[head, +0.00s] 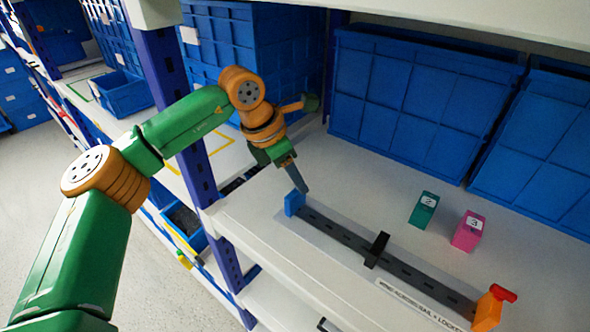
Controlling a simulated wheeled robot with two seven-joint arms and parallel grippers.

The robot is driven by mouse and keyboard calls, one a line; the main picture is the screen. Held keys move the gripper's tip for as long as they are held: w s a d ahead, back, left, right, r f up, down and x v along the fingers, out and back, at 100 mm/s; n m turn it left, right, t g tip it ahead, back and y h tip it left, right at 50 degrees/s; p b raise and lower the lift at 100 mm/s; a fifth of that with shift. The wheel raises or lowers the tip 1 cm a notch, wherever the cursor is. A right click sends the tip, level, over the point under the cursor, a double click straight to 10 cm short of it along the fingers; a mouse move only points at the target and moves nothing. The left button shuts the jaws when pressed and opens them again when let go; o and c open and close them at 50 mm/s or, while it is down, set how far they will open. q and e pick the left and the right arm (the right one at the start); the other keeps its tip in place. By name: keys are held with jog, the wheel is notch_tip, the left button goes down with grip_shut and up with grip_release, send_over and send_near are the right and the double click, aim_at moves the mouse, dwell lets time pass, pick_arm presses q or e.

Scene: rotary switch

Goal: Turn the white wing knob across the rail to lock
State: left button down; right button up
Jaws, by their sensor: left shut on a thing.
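A dark grey slotted rail (345,236) runs diagonally across the white shelf. A blue end block (292,204) stands at its far left end and an orange end block (488,310) at its near right end. My left gripper (302,189) reaches down over the blue block and is shut on what seems to be the white wing knob. The knob itself is hidden by the fingers, so its angle to the rail cannot be told. A red wing knob (504,293) sits on the orange block. My right gripper is out of view.
A black upright piece (377,249) stands across the rail's middle. A teal block (423,209) and a pink block (468,231) stand behind the rail. Large blue crates (420,100) line the back. A blue shelf post (165,75) is left of my gripper.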

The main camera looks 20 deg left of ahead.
pick_arm(q)
jog(key=m+p, duration=0.1)
jog(key=m+g+p, duration=0.1)
jog(key=m+p, duration=0.1)
jog(key=m+g+h+p, duration=0.1)
jog(key=m, duration=0.1)
jog(key=shift+w+a+r+p, duration=0.1)
jog(key=shift+w+r+p, duration=0.2)
jog(key=shift+p, duration=0.1)
jog(key=m+p, duration=0.1)
jog(key=m, duration=0.1)
jog(key=shift+f+m+g+p, duration=0.1)
jog(key=shift+m+g+p, duration=0.2)
jog(key=shift+g, duration=0.1)
jog(key=shift+w+f+m+g+p, duration=0.15)
jog(key=shift+m+g+p, duration=0.35)
jog(key=shift+m, duration=0.4)
jog(key=shift+c, duration=2.2)
grip_release()
